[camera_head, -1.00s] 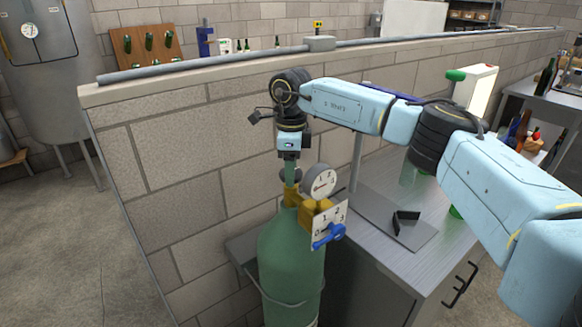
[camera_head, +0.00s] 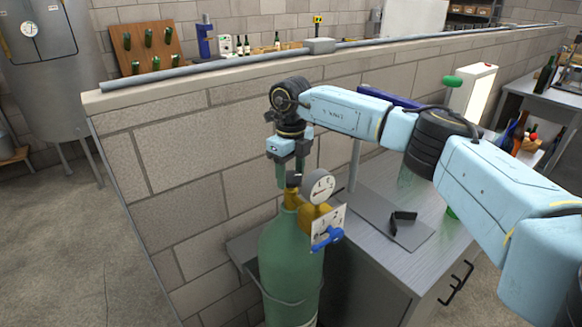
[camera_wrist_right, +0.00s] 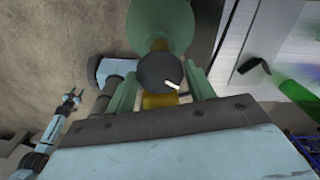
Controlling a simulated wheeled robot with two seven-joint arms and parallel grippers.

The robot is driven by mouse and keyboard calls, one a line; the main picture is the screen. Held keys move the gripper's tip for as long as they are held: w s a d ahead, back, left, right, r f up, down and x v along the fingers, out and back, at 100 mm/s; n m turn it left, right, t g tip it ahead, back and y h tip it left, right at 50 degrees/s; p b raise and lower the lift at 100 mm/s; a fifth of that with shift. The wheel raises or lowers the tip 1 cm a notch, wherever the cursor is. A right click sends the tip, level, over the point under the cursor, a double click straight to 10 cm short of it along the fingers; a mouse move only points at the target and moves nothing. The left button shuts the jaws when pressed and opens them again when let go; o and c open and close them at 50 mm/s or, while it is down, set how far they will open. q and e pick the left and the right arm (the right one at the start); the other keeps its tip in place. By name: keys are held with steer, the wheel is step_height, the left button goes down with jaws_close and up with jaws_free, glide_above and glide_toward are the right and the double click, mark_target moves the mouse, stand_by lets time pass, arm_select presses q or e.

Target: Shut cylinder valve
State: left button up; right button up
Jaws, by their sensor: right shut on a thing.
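The green gas cylinder (camera_head: 288,255) stands upright by the low block wall, with a brass valve, a round gauge (camera_head: 319,187) and a white numbered plate with a blue handle (camera_head: 327,238). My right gripper (camera_head: 292,178) points down at the cylinder's top. In the right wrist view its two green fingers stand on either side of the dark round valve knob (camera_wrist_right: 160,72), shut on it. The knob bears a white mark pointing to the lower right there. My left gripper (camera_wrist_right: 76,93) shows small at the left of the wrist view, its fingers seemingly apart.
The block wall (camera_head: 180,180) runs close behind the cylinder. A steel bench (camera_head: 375,255) stands right beside it, with a grey plate and a black bracket (camera_head: 403,220) on top. The floor at the left is clear.

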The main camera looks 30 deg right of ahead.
mark_target(291, 175)
steer(key=m+p, duration=0.2)
steer(key=m, duration=0.3)
steer(key=shift+r+m, duration=0.15)
steer(key=shift+m, duration=0.15)
steer(key=m+p, duration=0.2)
steer(key=m, duration=0.3)
steer(key=shift+w+m, duration=0.1)
steer(key=shift+m, duration=0.3)
steer(key=o, duration=1)
steer(key=shift+c, duration=0.2)
step_height(291, 175, up, 13)
steer(key=b, duration=0.1)
steer(key=shift+r, duration=0.1)
